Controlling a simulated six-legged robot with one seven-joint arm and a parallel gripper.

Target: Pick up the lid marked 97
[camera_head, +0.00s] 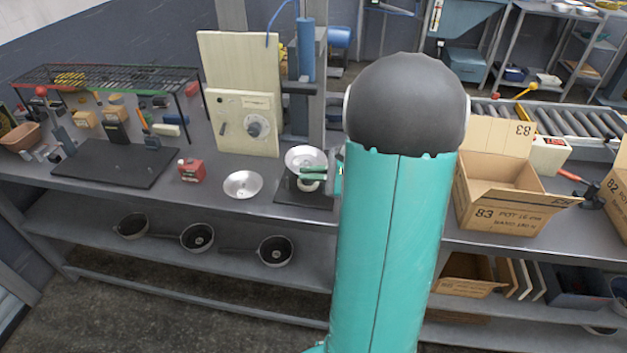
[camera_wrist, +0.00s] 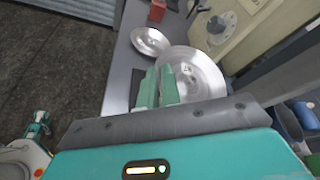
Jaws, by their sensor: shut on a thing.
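A round silvery lid (camera_head: 305,156) is at my gripper (camera_head: 312,173), above a dark square base on the bench. In the wrist view this lid (camera_wrist: 207,78) is large and its face shows beyond the green fingers of my gripper (camera_wrist: 160,76). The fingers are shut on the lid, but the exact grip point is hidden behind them. A second silvery lid (camera_head: 243,184) lies flat on the bench to the left; it also shows in the wrist view (camera_wrist: 150,41). I cannot read a 97 on either lid.
A control panel with a dial (camera_head: 243,124) stands behind the lids. A small red box (camera_head: 191,170) lies left of them. Several dark pans (camera_head: 197,237) sit on the lower shelf. An open carton marked 83 (camera_head: 515,213) is at the right, beyond my arm.

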